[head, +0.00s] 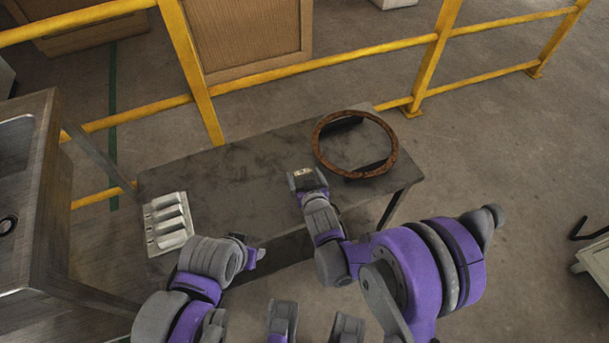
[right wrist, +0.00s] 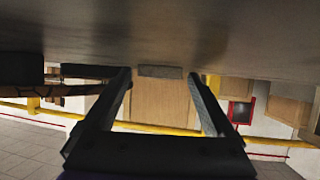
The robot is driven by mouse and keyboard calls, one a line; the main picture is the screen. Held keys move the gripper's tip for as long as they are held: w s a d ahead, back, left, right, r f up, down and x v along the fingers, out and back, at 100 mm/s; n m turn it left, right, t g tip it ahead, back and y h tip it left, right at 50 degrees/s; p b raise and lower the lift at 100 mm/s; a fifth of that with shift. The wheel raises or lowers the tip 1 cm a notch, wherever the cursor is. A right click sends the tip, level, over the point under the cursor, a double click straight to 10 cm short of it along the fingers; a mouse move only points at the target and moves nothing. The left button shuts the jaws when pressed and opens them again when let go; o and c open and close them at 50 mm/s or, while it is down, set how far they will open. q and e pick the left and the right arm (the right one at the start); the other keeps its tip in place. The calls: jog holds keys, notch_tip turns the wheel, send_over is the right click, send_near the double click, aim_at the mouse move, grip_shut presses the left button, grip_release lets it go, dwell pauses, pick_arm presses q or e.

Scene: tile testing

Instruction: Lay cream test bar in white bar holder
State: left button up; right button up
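The white bar holder (head: 168,222), with several pale rounded ridges, sits at the left end of the dark table. My right gripper (head: 307,179) is low over the table's front middle, left of the brown ring. In the right wrist view its fingers (right wrist: 160,76) are apart, with a small greyish block (right wrist: 160,71) between the tips and a slight gap on each side. A small cream patch shows at this gripper in the head view; I cannot tell if it is the cream test bar. My left gripper (head: 246,250) is near the table's front edge, right of the holder; its fingers are unclear.
A rusty brown ring (head: 318,150) rests at the right of the dark table (head: 225,175). A metal sink unit (head: 50,190) stands at the left. A yellow railing (head: 320,63) runs behind the table.

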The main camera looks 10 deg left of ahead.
jog(key=shift+o, duration=0.4)
jog(key=shift+r, duration=0.2)
jog(key=p+v, duration=0.1)
jog(key=v, duration=1.1)
jog(key=shift+p, duration=0.4)
